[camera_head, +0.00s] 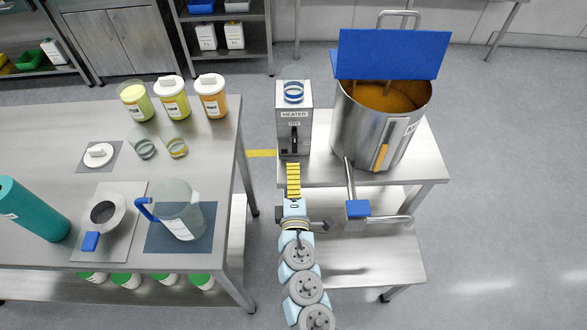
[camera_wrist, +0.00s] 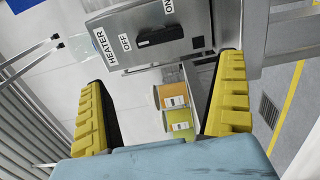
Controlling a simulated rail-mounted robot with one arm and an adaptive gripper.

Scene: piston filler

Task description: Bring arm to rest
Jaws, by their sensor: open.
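My gripper (camera_head: 293,182) is in front of the heater box (camera_head: 294,118) in the head view, with its yellow fingers pointing at the box. In the wrist view my gripper (camera_wrist: 165,110) is open, its two yellow fingers wide apart with nothing between them. The heater box (camera_wrist: 150,35) is ahead of the fingertips there, with its dark switch handle (camera_wrist: 160,36) between the OFF and ON labels. The handle lies beyond the fingertips and I see no contact. My arm reaches up from the bottom of the head view.
A steel hopper (camera_head: 375,125) with a blue lid and orange contents stands right of the heater on a steel stand (camera_head: 430,165). Left is a table (camera_head: 225,160) with jars and a jug (camera_head: 178,205).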

